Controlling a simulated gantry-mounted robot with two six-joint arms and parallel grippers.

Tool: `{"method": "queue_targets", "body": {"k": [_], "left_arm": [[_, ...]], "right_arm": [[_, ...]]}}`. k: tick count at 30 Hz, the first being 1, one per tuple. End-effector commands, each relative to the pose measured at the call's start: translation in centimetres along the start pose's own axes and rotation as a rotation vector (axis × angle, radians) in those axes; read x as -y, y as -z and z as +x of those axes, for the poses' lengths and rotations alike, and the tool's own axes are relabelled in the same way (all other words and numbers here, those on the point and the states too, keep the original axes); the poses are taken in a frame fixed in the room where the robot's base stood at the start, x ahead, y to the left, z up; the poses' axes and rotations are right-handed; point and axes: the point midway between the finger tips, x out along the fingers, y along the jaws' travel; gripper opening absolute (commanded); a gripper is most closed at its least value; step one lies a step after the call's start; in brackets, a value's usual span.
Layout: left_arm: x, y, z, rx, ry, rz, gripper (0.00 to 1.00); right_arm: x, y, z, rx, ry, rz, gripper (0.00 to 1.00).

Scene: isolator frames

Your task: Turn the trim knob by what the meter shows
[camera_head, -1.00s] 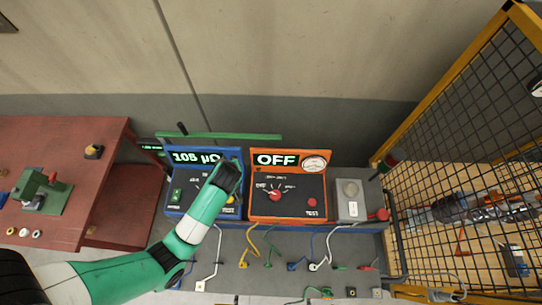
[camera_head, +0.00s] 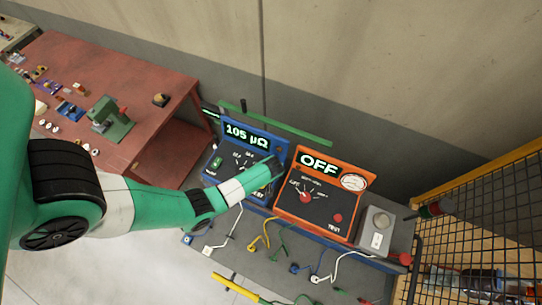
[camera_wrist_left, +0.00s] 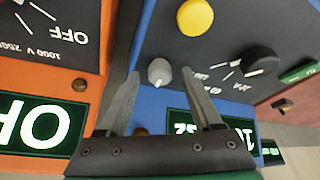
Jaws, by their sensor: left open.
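The blue meter (camera_head: 243,140) stands on the grey bench and its display reads 105 µΩ. In the left wrist view, a small grey knob (camera_wrist_left: 159,71) with a white mark is on the blue panel, beside a larger yellow button (camera_wrist_left: 195,17) and a black selector knob (camera_wrist_left: 259,61). I take the grey knob to be the trim knob. My left gripper (camera_wrist_left: 160,82) is open, its two fingers on either side of the grey knob; I cannot tell whether they touch it. In the head view, my left arm hides the meter's lower right part. My right gripper is not in view.
An orange tester (camera_head: 318,209) reading OFF stands close to the right of the blue meter. A grey box (camera_head: 376,228) is further right, before a yellow-framed mesh fence. Cables lie along the bench front. A red table (camera_head: 150,75) is at the left.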

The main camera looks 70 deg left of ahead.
Motion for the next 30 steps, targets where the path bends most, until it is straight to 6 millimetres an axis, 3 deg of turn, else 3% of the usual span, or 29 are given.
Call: {"method": "queue_targets", "body": {"k": [9,21,30], "left_arm": [[0.03,-0.01,0.37,0.0,0.0,0.0,0.67],[0.03,-0.02,0.34,0.0,0.0,0.0,0.0],[0.0,-0.03,0.33,0.001,0.007,-0.013,0.0]], "right_arm": [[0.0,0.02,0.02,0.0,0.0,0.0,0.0],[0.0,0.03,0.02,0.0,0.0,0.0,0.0],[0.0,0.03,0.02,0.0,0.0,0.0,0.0]]}}
